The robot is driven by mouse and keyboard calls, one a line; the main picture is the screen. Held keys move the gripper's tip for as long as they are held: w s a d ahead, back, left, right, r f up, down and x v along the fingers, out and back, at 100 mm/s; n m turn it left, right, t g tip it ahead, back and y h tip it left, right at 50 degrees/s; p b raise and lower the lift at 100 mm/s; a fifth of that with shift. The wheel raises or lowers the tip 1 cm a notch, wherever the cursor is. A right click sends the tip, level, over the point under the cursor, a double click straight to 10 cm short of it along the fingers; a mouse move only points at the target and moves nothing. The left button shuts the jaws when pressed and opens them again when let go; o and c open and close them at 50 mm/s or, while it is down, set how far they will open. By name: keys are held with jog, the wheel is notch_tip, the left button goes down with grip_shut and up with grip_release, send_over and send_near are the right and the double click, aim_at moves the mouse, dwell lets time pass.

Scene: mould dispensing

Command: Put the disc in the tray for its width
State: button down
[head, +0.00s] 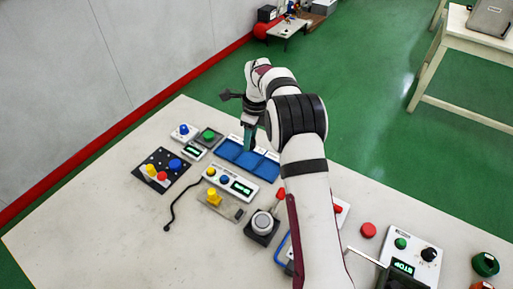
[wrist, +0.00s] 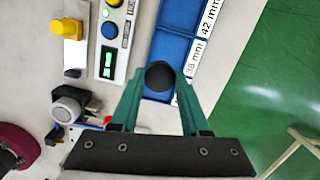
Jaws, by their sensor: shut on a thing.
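My gripper (wrist: 160,82) is shut on a dark round disc (wrist: 159,76), held between its teal fingertips. In the head view my gripper (head: 249,146) hangs over the blue trays (head: 229,151). In the wrist view the disc is in front of one blue tray compartment (wrist: 173,50), and I cannot tell its exact height above it. White labels stand along the trays' edge; one reads 42 mm (wrist: 211,17), and a nearer one seems to read 38 mm (wrist: 195,57). The compartment under the disc is partly hidden by it and the fingers.
A white box with a green display (head: 230,186) stands in front of the trays. A black panel with coloured knobs (head: 149,160) is to the left. A joystick (head: 263,224) and a STOP panel (head: 404,266) are nearer. The table's (head: 110,235) left front is clear.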

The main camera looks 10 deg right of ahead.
aim_at(247, 159)
jog(key=m, duration=0.1)
jog(key=w+m, duration=0.1)
jog(key=m, duration=0.1)
jog(key=w+m, duration=0.1)
jog(key=shift+a+f+m, duration=0.2)
jog(key=shift+m, duration=0.1)
jog(key=f+m, duration=0.1)
jog(key=f, duration=0.3)
jog(key=f+m, duration=0.1)
jog(key=f, duration=0.3)
jog(key=shift+w+f+h, duration=0.2)
jog(key=shift+f+h, duration=0.1)
jog(key=shift+f, duration=0.25)
jog(key=shift+c, duration=1.5)
grip_release()
notch_tip(247, 159, up, 7)
jog(key=shift+a, duration=0.1)
